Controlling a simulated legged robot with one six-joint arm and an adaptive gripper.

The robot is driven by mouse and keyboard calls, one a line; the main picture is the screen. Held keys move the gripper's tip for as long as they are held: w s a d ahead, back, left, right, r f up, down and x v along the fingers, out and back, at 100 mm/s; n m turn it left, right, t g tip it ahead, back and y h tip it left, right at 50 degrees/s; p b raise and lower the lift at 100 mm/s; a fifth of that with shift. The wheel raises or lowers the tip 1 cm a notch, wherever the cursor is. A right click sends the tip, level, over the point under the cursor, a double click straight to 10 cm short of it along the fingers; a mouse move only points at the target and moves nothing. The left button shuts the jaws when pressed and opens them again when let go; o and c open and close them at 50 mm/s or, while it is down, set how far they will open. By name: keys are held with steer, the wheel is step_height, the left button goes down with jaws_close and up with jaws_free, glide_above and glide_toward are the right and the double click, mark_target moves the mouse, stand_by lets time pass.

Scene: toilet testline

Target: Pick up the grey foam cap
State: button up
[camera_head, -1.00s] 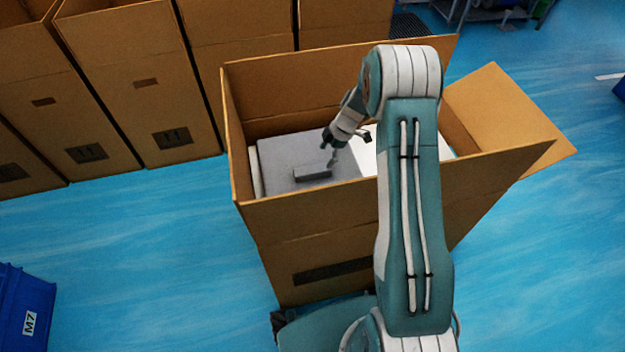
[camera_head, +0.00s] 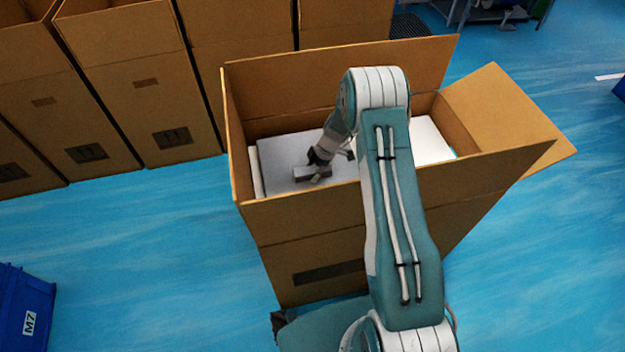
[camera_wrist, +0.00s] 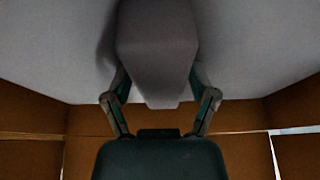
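The grey foam cap (camera_head: 281,158) lies flat inside the open cardboard box (camera_head: 300,215), with a raised block (camera_head: 303,173) on its top. My gripper (camera_head: 318,165) is down at this block in the head view. In the wrist view the cap's flat surface (camera_wrist: 55,45) fills the upper part. The raised block (camera_wrist: 157,45) stands between the two fingers of my gripper (camera_wrist: 158,88). The fingers are spread, one on each side of the block. Their tips are partly hidden, and I cannot tell if they touch it. The cap still rests in the box.
The box walls rise around the cap, and one flap (camera_head: 510,120) hangs out to the right. A white surface (camera_head: 430,140) shows in the box's right part. Other cardboard boxes (camera_head: 150,100) stand behind. A blue crate (camera_head: 22,310) is at the lower left.

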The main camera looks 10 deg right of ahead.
jaws_close()
step_height(320, 180, up, 28)
stand_by(0.7)
step_height(320, 180, up, 10)
stand_by(0.9)
